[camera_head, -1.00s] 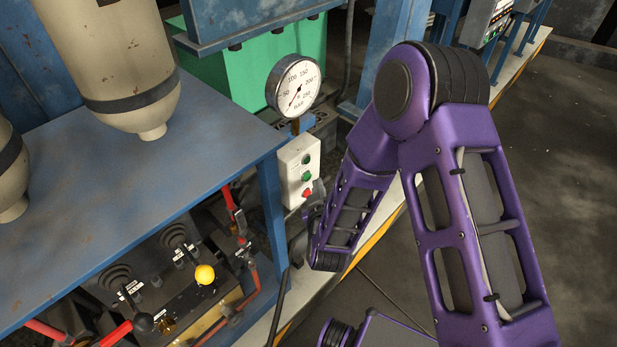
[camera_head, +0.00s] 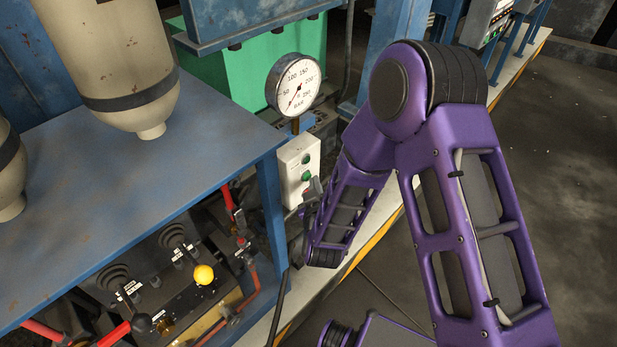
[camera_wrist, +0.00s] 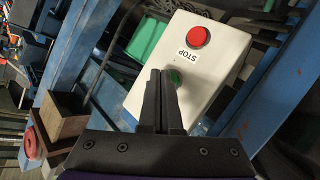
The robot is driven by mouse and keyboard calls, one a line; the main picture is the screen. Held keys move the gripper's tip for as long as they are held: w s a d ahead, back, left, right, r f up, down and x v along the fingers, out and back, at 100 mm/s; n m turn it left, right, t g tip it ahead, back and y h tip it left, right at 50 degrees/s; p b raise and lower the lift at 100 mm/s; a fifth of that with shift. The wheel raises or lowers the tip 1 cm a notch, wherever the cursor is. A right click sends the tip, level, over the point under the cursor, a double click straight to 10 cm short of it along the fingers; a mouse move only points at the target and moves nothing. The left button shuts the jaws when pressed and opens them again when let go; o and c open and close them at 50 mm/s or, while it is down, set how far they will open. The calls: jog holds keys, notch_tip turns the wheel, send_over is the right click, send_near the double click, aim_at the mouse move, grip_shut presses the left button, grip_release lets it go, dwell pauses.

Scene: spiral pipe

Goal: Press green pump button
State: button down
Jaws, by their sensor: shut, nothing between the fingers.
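The white control box (camera_head: 299,168) stands beside the blue bench. In the head view its green pump button (camera_head: 307,176) shows just above my gripper (camera_head: 312,190), below a dark green round part (camera_head: 306,159). In the wrist view my shut, empty gripper (camera_wrist: 160,72) points at the box (camera_wrist: 215,75), its fingertips overlapping the left edge of the green button (camera_wrist: 177,78). I cannot tell whether they touch it. The red button (camera_wrist: 198,37), with a STOP label beside it, shows in the wrist view; in the head view my gripper hides it.
A round pressure gauge (camera_head: 294,84) stands just above the box. The blue bench (camera_head: 130,200) and its leg (camera_head: 270,210) lie to the left. Open floor (camera_head: 570,170) lies to the right.

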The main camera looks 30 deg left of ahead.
jog(key=shift+a, duration=0.3)
jog(key=shift+d, duration=0.1)
dwell(0.3)
jog(key=shift+s+d, duration=0.15)
jog(key=shift+d, duration=0.55)
jog(key=shift+d, duration=0.15)
jog(key=d, duration=0.2)
jog(key=s+d, duration=0.1)
jog(key=d, duration=0.1)
jog(key=shift+s+d, duration=0.2)
jog(key=shift+d, duration=0.05)
dwell(0.5)
